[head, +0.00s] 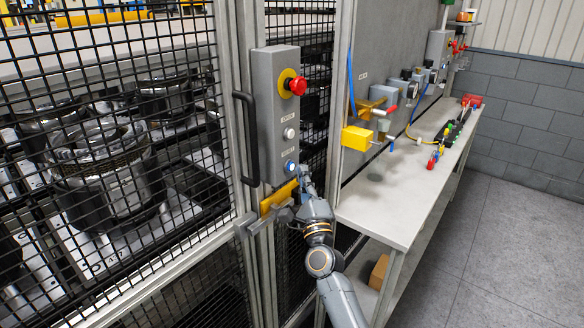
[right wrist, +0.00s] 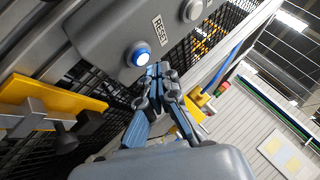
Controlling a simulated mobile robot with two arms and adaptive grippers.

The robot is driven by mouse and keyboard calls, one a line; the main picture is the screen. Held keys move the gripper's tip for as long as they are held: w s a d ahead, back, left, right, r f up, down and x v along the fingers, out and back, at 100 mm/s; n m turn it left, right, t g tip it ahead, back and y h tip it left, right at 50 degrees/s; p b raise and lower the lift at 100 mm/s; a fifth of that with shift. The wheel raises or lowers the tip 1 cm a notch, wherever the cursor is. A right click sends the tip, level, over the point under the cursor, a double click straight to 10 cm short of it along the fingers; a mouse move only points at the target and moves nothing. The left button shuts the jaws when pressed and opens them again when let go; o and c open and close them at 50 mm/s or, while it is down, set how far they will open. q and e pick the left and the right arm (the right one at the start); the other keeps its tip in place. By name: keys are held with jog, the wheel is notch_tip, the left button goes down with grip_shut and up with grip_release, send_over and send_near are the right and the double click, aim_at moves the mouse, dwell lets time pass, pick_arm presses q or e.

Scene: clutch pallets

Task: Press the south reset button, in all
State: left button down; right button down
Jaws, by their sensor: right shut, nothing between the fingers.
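A grey control box (head: 270,120) is mounted on the fence post. It carries a red mushroom button (head: 297,86) on a yellow ring, a white button (head: 289,133) and a lit blue button (head: 290,165) at the bottom. In the right wrist view the lit blue button (right wrist: 138,54) has a label reading RESET beside it. My right gripper (head: 301,174) is shut and empty, just beside the blue button. In the right wrist view its fingertips (right wrist: 161,70) are close to the button's right; I cannot tell whether they touch it. My left gripper is not in view.
A black door handle (head: 246,138) and a yellow latch piece (head: 279,197) are close to my right gripper. Black mesh fencing (head: 110,225) encloses metal parts on the left. A workbench (head: 400,205) with fittings stands to the right. Open floor (head: 485,240) lies beyond it.

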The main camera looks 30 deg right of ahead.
jog(key=shift+w, duration=0.1)
jog(key=shift+w+a, duration=0.2)
jog(key=shift+w, duration=0.1)
jog(key=shift+w+a, duration=0.15)
jog(key=shift+w, duration=0.25)
dwell(0.9)
jog(key=shift+s, duration=0.15)
jog(key=shift+s+d, duration=0.3)
jog(key=shift+s, duration=0.35)
jog(key=s, duration=0.1)
jog(key=s+d, duration=0.1)
jog(key=s, duration=0.1)
jog(key=s+d, duration=0.1)
jog(key=shift+s+p, duration=0.35)
dwell(0.8)
